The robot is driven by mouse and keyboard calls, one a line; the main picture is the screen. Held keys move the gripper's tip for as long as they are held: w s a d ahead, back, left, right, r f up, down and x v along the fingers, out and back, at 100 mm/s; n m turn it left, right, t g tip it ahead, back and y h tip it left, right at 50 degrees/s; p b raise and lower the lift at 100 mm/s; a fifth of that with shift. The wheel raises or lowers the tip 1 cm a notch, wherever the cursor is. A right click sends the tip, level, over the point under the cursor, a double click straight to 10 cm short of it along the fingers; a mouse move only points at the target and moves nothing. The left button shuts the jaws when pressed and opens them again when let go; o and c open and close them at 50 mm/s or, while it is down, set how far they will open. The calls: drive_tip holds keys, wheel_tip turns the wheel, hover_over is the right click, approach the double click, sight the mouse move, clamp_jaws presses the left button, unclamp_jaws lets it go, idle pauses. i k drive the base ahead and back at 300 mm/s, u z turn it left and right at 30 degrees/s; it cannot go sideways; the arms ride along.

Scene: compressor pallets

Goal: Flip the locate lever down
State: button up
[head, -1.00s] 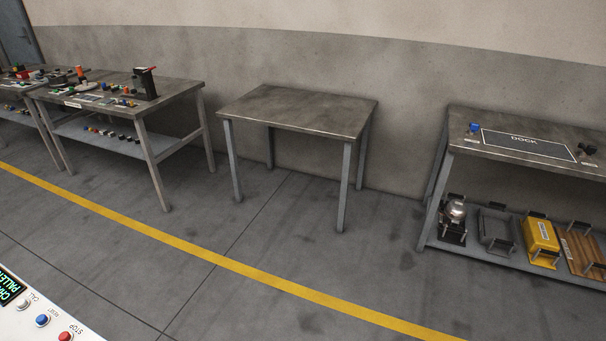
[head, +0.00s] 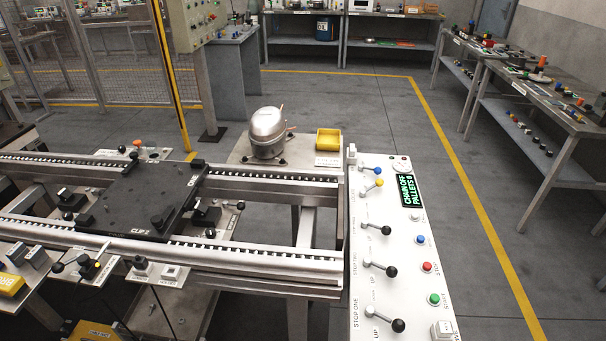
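A white control panel (head: 420,255) stands right of the conveyor with a column of levers on it. At its far end are a lever with a blue knob (head: 377,169) and one with a yellow knob (head: 380,183). Nearer are three levers with black knobs: the far one (head: 386,231), the middle one (head: 392,271) and the near one (head: 398,325). All the handles point right. Nearby print includes STOP ONE and UP; I cannot read which lever is locate. A black pallet plate (head: 140,205) sits on the conveyor. My gripper is not in view.
A display (head: 404,190) reads CHAIN OFF. Red (head: 427,267), green (head: 434,299) and blue (head: 421,240) buttons sit beside the levers. Open floor (head: 370,110) lies beyond the panel.

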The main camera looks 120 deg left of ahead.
sight(379, 183)
drive_tip(key=u, duration=3.4)
